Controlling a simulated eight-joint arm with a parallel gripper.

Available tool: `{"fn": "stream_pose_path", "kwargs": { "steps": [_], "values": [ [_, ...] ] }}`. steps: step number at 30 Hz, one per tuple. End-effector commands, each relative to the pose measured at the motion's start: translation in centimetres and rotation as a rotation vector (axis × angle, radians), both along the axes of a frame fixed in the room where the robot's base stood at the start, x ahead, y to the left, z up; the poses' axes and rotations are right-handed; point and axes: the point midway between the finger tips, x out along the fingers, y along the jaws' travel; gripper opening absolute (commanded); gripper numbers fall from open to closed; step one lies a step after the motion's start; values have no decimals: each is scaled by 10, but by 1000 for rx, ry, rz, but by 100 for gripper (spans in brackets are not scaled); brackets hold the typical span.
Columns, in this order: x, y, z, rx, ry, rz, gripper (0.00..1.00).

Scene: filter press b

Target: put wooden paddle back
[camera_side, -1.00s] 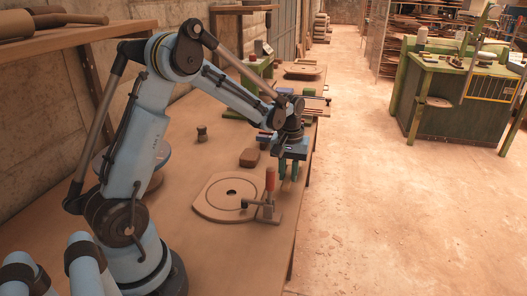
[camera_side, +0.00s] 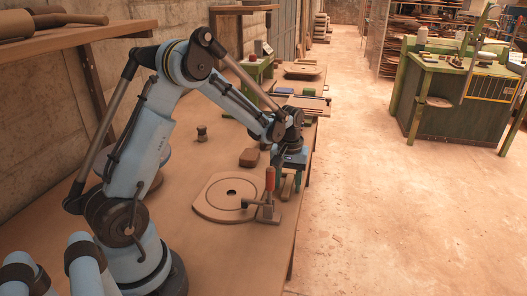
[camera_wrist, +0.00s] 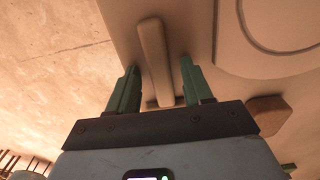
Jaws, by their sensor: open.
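The wooden paddle appears to be the long, pale, rounded bar (camera_wrist: 154,55) in the wrist view. It lies on the bench between my gripper's two green fingers, with a gap visible on each side. Its near end is close to the gripper body. In the side view the pale bar (camera_side: 287,187) shows partly below the fingers, near the bench's right edge. My gripper (camera_wrist: 160,75) is open and points down over it; it also shows in the side view (camera_side: 290,178). Whether the fingertips reach the bench top is unclear.
A brown block (camera_side: 249,157) and a small spool (camera_side: 202,134) stand further left. The bench edge and open floor are to the right.

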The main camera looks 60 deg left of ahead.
Motion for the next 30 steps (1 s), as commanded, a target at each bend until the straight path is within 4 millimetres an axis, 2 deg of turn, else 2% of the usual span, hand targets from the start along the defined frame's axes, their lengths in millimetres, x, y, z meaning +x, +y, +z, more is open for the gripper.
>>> {"fn": "stream_pose_path", "kwargs": {
  "steps": [5,8,21,30],
  "values": [
    [0,0,5,0,0,0,50],
    [0,0,16,0,0,0,50],
    [-1,-1,96,-1,1,0,50],
    [0,-1,121,-1,1,0,50]
  ]
}}
